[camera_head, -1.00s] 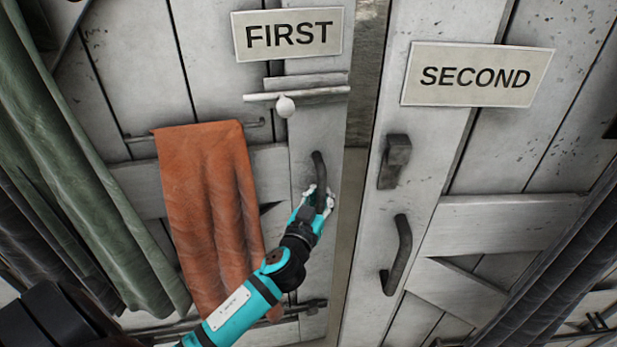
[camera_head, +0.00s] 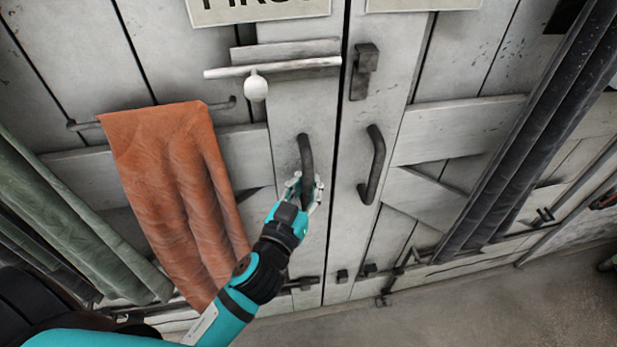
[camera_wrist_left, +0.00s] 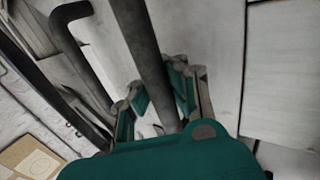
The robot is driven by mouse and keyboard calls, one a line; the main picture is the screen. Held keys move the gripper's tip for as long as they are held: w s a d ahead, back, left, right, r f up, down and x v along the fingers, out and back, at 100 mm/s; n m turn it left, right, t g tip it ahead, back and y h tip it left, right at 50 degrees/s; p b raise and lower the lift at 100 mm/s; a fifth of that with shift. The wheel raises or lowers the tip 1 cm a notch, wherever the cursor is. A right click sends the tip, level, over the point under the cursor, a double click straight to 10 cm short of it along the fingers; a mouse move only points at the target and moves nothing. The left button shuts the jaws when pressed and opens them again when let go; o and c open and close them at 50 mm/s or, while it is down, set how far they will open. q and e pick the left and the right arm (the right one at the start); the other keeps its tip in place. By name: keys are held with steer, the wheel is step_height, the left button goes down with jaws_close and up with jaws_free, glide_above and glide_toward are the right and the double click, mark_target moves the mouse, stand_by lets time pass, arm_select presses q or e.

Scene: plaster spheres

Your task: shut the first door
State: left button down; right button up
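The first door (camera_head: 280,130) is a pale, worn plank door, with the lower part of its sign (camera_head: 258,10) at the top of the head view. It stands nearly flush with the second door (camera_head: 395,100), a thin dark gap between them. My left gripper (camera_head: 303,188) is at the lower part of the first door's dark handle (camera_head: 306,155). In the left wrist view, its fingers (camera_wrist_left: 158,92) lie close on both sides of the handle bar (camera_wrist_left: 145,45) and appear shut on it. A bolt with a white ball knob (camera_head: 256,88) sits above the handle. My right gripper is not in view.
An orange cloth (camera_head: 175,190) hangs from a rail on the first door. The second door has a dark handle (camera_head: 373,165) and a dark bracket (camera_head: 363,72). Green curtains (camera_head: 75,220) hang at left, a dark one (camera_head: 530,130) at right. Bare floor (camera_head: 540,300) shows lower right.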

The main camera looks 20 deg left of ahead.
mark_target(311, 191)
arm_select(q)
steer(key=shift+s+d+f, duration=0.3)
steer(key=shift+s+f, duration=0.05)
steer(key=shift+f, duration=0.3)
steer(key=c, duration=1.9)
jaws_free()
steer(key=shift+s, duration=0.1)
steer(key=o, duration=0.5)
steer(key=shift+s+r, duration=0.35)
steer(key=shift+s, duration=0.25)
steer(key=shift+s+r, duration=0.3)
steer(key=shift+s, duration=0.25)
steer(key=shift+c, duration=0.2)
steer(key=shift+o, duration=1.4)
steer(key=shift+r, duration=0.1)
steer(key=shift+w+d, duration=0.1)
steer(key=shift+w, duration=0.35)
steer(key=s, duration=1.2)
steer(key=shift+a, duration=0.35)
